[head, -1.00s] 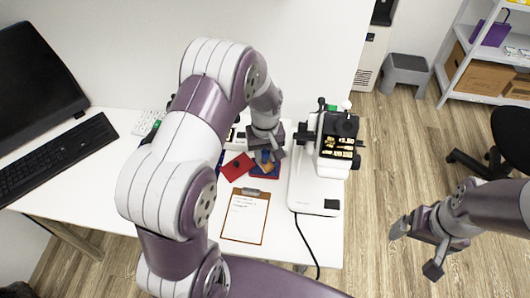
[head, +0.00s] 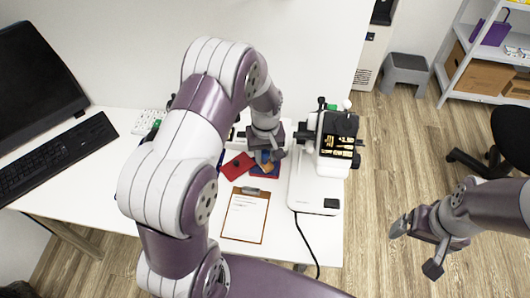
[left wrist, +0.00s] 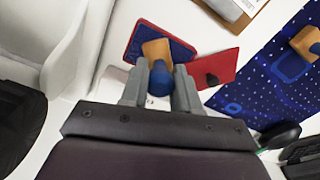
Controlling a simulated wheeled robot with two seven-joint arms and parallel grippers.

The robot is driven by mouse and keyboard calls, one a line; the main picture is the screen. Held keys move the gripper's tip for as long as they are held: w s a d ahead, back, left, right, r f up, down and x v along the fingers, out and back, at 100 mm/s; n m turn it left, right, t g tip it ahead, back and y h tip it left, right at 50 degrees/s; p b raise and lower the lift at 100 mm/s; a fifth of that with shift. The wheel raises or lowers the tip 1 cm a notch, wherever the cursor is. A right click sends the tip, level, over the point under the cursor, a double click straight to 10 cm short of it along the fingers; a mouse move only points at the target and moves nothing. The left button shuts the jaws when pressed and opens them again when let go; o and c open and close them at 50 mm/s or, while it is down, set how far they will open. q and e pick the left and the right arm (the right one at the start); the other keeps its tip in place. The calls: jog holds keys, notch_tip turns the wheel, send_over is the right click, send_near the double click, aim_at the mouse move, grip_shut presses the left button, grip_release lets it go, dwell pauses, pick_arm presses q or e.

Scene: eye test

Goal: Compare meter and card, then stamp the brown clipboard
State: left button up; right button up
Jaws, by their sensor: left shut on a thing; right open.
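My left gripper (head: 267,157) is shut on a stamp with a round blue handle (left wrist: 160,80) and a tan block (left wrist: 157,50). The stamp is at a blue ink pad with a red rim (left wrist: 133,42); I cannot tell whether they touch. The brown clipboard (head: 263,219), with white paper and a metal clip, lies in front of the pad; its corner shows in the left wrist view (left wrist: 257,6). I cannot make out the card. My right gripper (head: 416,248) is open and empty over the floor.
A red lid (head: 233,167) lies left of the pad. A blue dotted mat (left wrist: 262,82) carries another tan block (left wrist: 305,42). A keyboard (head: 50,155) and monitor (head: 38,85) are at the left. A black cable (head: 303,238) runs off the table's front edge.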

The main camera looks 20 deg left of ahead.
aim_at(265, 153)
dwell(0.6)
pick_arm(q)
notch_tip(265, 153, up, 7)
jog(key=p, duration=0.6)
jog(key=shift+p, duration=0.3)
jog(key=shift+s+f, duration=0.1)
jog(key=shift+f, duration=0.05)
